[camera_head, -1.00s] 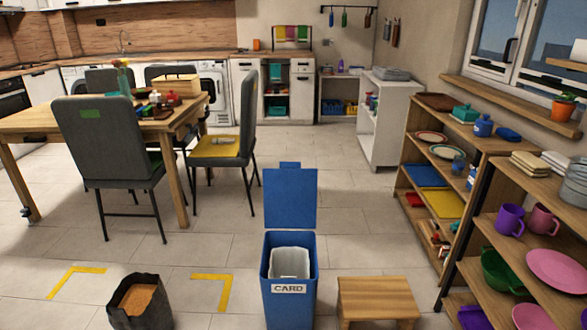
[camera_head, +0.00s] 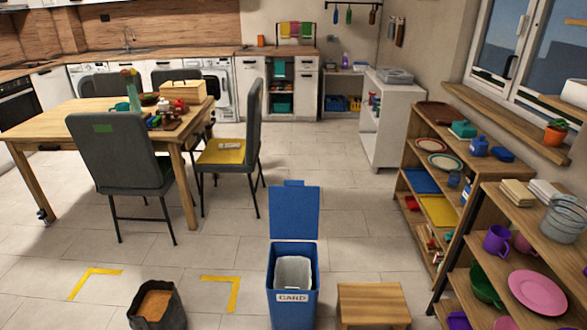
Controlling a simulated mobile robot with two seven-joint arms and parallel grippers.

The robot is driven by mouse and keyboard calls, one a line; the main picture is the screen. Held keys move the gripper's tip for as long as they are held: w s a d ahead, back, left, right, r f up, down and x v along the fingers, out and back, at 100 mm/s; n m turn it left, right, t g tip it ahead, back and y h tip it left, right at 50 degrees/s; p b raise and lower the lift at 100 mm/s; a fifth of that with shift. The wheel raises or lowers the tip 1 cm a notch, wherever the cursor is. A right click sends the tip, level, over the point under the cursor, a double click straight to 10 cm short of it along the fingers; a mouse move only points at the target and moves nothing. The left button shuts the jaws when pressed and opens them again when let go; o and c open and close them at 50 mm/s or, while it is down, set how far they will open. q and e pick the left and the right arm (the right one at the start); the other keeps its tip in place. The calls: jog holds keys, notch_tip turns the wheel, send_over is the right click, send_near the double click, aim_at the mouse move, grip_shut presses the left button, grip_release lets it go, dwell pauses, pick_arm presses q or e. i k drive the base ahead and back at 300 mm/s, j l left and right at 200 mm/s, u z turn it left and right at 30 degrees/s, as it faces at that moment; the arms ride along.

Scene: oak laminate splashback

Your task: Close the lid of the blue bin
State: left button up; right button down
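The blue bin (camera_head: 292,312) stands upright on the tiled floor at the bottom centre, with a label reading CARD on its front. Its blue lid (camera_head: 295,212) is open and stands up at the back of the bin, with a small tab on its top edge. A pale liner (camera_head: 293,271) shows inside the open mouth. Neither of my grippers is in view.
A low wooden stool (camera_head: 373,303) stands just right of the bin. A dark sack (camera_head: 157,305) with brown contents stands to the left, near yellow floor marks (camera_head: 222,280). Shelves (camera_head: 515,245) line the right side. Floor behind the bin is clear.

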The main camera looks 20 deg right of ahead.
aim_at(295, 207)
jog(key=i+j, duration=0.15)
jog(key=i, duration=0.35)
jog(key=i+j, duration=0.1)
jog(key=i, duration=0.45)
